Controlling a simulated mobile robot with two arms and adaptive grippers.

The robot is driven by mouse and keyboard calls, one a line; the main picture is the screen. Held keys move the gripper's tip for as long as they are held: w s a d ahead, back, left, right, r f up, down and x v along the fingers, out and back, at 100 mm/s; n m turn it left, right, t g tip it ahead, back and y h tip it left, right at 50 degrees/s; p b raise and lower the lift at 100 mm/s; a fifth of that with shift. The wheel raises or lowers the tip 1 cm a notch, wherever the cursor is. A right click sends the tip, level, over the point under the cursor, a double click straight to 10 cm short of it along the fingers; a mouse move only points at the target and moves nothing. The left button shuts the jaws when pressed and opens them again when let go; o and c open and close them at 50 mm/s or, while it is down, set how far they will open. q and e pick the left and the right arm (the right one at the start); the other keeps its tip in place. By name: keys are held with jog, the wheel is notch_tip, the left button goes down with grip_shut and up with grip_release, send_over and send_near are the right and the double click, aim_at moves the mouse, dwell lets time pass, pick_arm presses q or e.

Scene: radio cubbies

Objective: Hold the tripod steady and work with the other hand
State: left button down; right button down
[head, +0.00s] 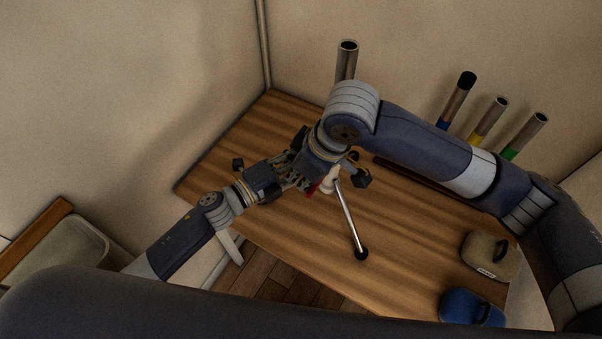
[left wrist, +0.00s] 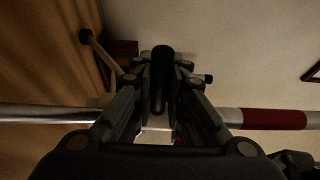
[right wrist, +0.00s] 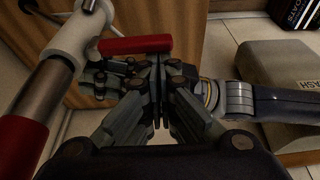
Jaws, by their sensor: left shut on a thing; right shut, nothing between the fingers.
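The tripod is largely hidden by my arms in the head view; a metal leg (head: 349,217) with a black foot shows over the table. In the right wrist view its white hub (right wrist: 77,38), red lever (right wrist: 135,45) and metal tube with a red band (right wrist: 20,140) show. My left gripper (left wrist: 160,118) is shut on a tripod tube, which crosses the left wrist view with a red band (left wrist: 272,119). My right gripper (right wrist: 157,122) is shut and empty, close below the red lever; I cannot tell whether it touches. The two grippers are close together in the head view.
The wooden table (head: 400,225) is clear at its front middle. Metal tubes with blue (head: 457,100), yellow (head: 488,121) and green (head: 524,136) bands stand at the back right, another (head: 346,62) at the back. A beige item (head: 488,258) and a blue item (head: 462,308) lie at the right.

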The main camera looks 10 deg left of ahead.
jog(key=shift+s+d+n, duration=0.2)
jog(key=shift+d+n, duration=0.1)
jog(key=shift+n, duration=0.4)
jog(key=d+n, duration=0.1)
jog(key=s+n+g, duration=0.1)
jog(key=n, duration=0.1)
jog(key=shift+d+g, duration=0.3)
jog(key=shift+d, duration=0.1)
jog(key=d+n, duration=0.2)
jog(key=d+n+g, duration=0.1)
jog(key=d+n, duration=0.1)
jog(key=n, duration=0.1)
jog(key=shift+s+d+f+g, duration=0.1)
jog(key=shift+s+d+g, duration=0.1)
jog(key=shift+d+g, duration=0.1)
jog(key=shift+s+d, duration=0.4)
jog(key=shift+s, duration=0.2)
